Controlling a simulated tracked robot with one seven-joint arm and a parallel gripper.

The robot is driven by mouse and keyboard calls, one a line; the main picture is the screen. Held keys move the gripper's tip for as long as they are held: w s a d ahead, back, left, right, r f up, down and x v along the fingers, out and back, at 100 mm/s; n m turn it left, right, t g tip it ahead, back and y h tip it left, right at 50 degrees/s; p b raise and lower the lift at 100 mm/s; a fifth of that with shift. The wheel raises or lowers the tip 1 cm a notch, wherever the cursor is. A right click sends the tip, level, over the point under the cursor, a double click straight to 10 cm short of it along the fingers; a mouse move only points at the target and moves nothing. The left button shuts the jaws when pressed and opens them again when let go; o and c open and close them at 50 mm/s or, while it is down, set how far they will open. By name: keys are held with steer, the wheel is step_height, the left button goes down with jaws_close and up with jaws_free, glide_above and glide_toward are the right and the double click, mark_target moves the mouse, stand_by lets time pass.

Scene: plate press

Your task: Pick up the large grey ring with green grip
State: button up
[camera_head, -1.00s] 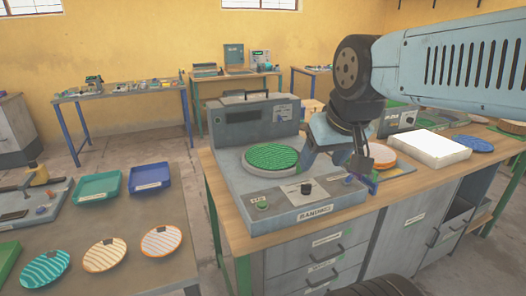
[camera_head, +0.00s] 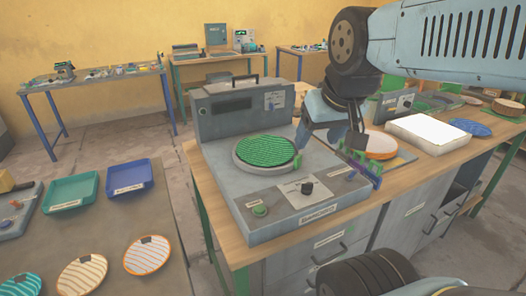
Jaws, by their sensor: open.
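On the grey bench machine, a green ridged disc (camera_head: 266,151) sits inside a round grey rim (camera_head: 243,166). Grey and green show together there, but I cannot tell whether this is the large grey ring with green grip. My gripper (camera_head: 360,169) is open, to the right of that disc and above the machine's right edge. Small green parts (camera_head: 352,158) show close around its fingers; I cannot tell what they belong to. An orange-rimmed disc (camera_head: 380,144) lies just behind the gripper and is partly covered by it.
The machine's front panel has a black knob (camera_head: 307,188) and a green button (camera_head: 260,210). A white block (camera_head: 428,133) and a blue disc (camera_head: 471,128) lie to the right on the wooden bench. Blue tray (camera_head: 130,178), teal tray (camera_head: 70,193) and striped discs (camera_head: 147,255) occupy the left table.

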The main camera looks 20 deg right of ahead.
steer(key=shift+c, duration=0.5)
steer(key=m+g, duration=0.6)
steer(key=m, duration=0.5)
glide_above(297, 156)
step_height(297, 156, down, 8)
steer(key=f, duration=1.3)
steer(key=shift+w+f, duration=0.1)
steer(key=shift+w, duration=0.2)
steer(key=shift+c, duration=0.2)
jaws_close()
